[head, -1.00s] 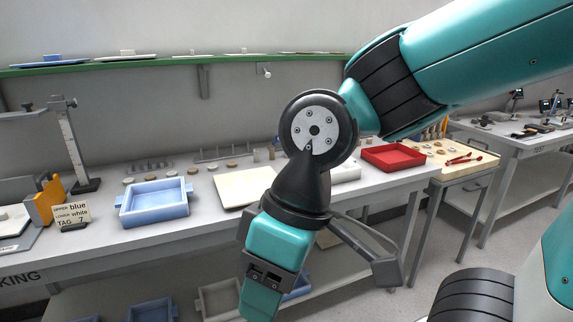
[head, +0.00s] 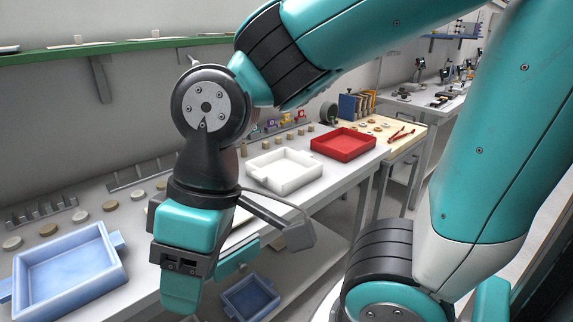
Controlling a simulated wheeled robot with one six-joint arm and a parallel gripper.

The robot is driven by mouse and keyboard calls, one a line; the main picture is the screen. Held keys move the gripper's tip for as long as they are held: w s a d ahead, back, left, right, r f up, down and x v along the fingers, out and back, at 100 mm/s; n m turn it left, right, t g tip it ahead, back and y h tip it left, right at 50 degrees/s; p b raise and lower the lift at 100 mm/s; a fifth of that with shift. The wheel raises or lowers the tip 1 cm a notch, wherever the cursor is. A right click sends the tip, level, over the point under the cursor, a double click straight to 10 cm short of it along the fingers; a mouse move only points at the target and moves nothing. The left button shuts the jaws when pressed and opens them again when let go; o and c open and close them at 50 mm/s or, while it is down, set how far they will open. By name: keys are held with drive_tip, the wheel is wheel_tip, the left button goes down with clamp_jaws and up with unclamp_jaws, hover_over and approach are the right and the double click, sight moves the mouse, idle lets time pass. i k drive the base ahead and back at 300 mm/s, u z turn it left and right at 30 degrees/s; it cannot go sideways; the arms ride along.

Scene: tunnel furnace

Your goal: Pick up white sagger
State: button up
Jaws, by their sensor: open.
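The white sagger (head: 284,172) is a shallow square tray with small side handles. It stands on the grey bench in the head view, between my arm and a red tray. My gripper (head: 215,285) hangs in front of the bench, to the left of and nearer than the white sagger. It is open and apart from the sagger. My arm hides part of the bench left of the sagger, and the fingertips are only partly clear.
A blue tray (head: 68,270) stands at the left of the bench, and a red tray (head: 343,144) is right of the white sagger. Several small discs and racks line the back. A dark blue tray (head: 250,297) sits on the lower shelf.

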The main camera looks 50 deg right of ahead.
sight(284, 171)
drive_tip(key=z, duration=0.5)
drive_tip(key=i, duration=0.6)
drive_tip(key=z, duration=1.05)
drive_tip(key=i, duration=0.4)
drive_tip(key=z, duration=0.45)
